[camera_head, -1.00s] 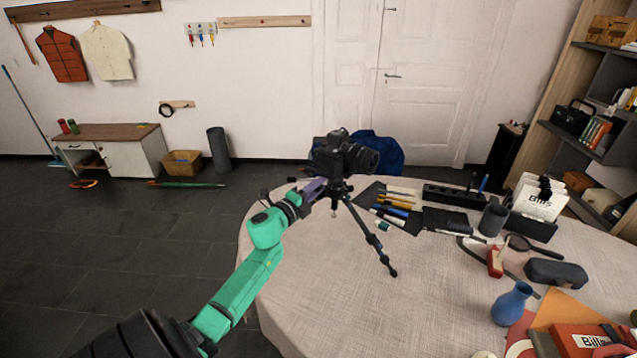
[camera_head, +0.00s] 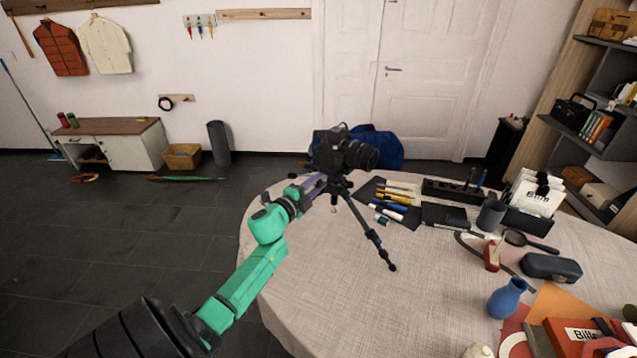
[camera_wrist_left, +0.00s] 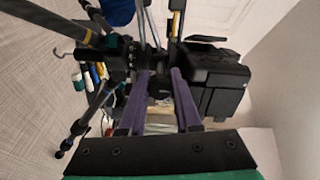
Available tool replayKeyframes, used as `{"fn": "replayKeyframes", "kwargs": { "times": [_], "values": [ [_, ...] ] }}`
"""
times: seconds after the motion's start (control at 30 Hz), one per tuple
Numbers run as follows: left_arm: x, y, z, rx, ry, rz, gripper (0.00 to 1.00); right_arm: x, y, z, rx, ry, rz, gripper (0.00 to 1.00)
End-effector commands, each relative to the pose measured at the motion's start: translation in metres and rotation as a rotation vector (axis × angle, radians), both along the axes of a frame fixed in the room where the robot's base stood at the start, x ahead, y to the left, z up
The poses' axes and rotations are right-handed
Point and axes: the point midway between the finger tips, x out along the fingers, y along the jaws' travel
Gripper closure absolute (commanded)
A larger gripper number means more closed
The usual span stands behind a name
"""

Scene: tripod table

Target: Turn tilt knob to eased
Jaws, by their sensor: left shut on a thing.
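A black camera (camera_head: 343,150) sits on a small black tripod (camera_head: 370,235) near the far left edge of the round table. My left gripper (camera_head: 318,184), with purple fingers on a green arm, reaches the tripod head just below the camera. In the left wrist view the purple fingers (camera_wrist_left: 159,76) are shut on a small dark part at the tripod head, which I take to be the tilt knob. The fingers and the head largely hide it, and its setting cannot be read. The camera (camera_wrist_left: 222,85) is right of the fingers there. My right gripper is not in view.
The cloth-covered table (camera_head: 320,290) is clear in front of the tripod. Pens lie on a dark mat (camera_head: 402,218) right of it. Further right are a black cup (camera_head: 491,215), a glasses case (camera_head: 552,267) and a blue vase (camera_head: 507,297).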

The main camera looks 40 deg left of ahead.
Motion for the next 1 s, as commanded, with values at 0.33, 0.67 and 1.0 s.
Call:
{"fn": "replayKeyframes", "kwargs": {
  "times": [0.33, 0.67, 1.0],
  "values": [
    [0.000, 0.000, 0.000, 0.001, 0.000, 0.000, 0.38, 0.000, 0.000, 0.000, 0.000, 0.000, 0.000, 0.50],
    [0.000, 0.000, -0.003, 0.104, 0.003, 0.000, 0.38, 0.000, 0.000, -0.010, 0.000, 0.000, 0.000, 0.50],
    [0.000, 0.001, -0.008, 1.058, 0.053, 0.003, 0.38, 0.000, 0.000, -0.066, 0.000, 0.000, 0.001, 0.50]
  ]
}}
